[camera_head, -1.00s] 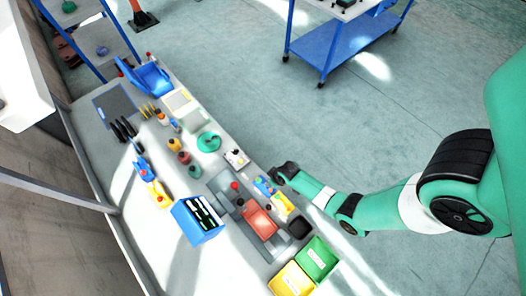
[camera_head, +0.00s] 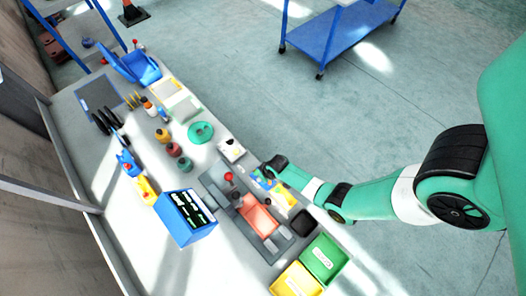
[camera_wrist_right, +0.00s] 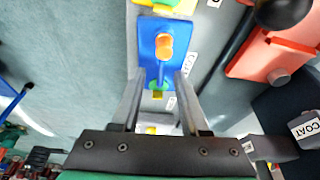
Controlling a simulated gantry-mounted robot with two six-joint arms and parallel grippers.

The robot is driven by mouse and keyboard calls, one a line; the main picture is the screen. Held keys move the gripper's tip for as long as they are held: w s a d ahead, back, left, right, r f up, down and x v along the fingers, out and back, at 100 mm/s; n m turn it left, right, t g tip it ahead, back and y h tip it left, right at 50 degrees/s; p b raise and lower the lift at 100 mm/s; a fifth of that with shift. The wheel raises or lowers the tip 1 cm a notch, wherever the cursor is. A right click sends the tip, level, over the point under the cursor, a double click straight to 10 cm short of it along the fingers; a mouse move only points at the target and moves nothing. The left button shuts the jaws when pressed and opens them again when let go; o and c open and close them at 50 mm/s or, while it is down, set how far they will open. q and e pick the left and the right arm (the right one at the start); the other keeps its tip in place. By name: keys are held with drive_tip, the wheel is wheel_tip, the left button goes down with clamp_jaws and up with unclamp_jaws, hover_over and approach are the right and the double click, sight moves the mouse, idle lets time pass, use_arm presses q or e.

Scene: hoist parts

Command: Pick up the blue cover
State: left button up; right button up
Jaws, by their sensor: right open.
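The blue cover (camera_wrist_right: 150,28), a flat blue piece with an orange knob-like part and a thin blue stem on it, lies ahead of my right gripper (camera_wrist_right: 160,95) in the right wrist view. The two fingers of that gripper are apart, with nothing held between them. Their tips flank the near end of the blue piece; I cannot tell whether they touch it. In the head view my right gripper (camera_head: 273,166) is above the bench's right edge, partly over the small blue and yellow parts there. My left gripper is out of view.
A red part (camera_head: 258,219) on a grey plate lies close by; it shows in the right wrist view (camera_wrist_right: 270,60) at upper right. Green (camera_head: 323,258) and yellow (camera_head: 297,281) bins and a blue box (camera_head: 188,216) stand on the bench. Open floor lies right.

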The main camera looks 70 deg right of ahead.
clamp_jaws()
idle(1.4)
